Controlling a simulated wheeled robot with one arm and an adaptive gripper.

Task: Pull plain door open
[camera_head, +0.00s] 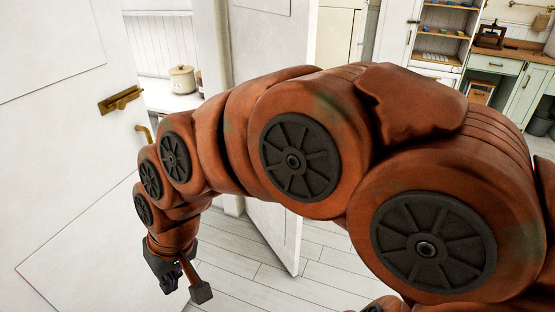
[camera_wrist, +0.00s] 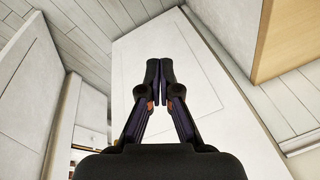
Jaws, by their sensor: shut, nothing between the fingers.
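A white panelled door (camera_head: 55,130) fills the left of the head view, with a brass handle (camera_head: 121,99) on its face. A second brass handle (camera_head: 145,132) shows at its edge, partly hidden by my arm. Another white door (camera_head: 284,232) stands in the middle, partly behind my arm. I cannot tell which is the plain door. My gripper (camera_head: 182,284) hangs low in front of the left door, below its handle and apart from it. In the wrist view my gripper (camera_wrist: 160,70) is shut with its fingertips together and empty, with a white panel (camera_wrist: 205,95) behind it.
Between the doors, a cream pot (camera_head: 182,79) stands on a white counter. Open shelves (camera_head: 440,32) and a pale green cabinet (camera_head: 497,64) are at the far right. Plank floor (camera_head: 290,285) is clear below the middle door. My arm hides much of the centre.

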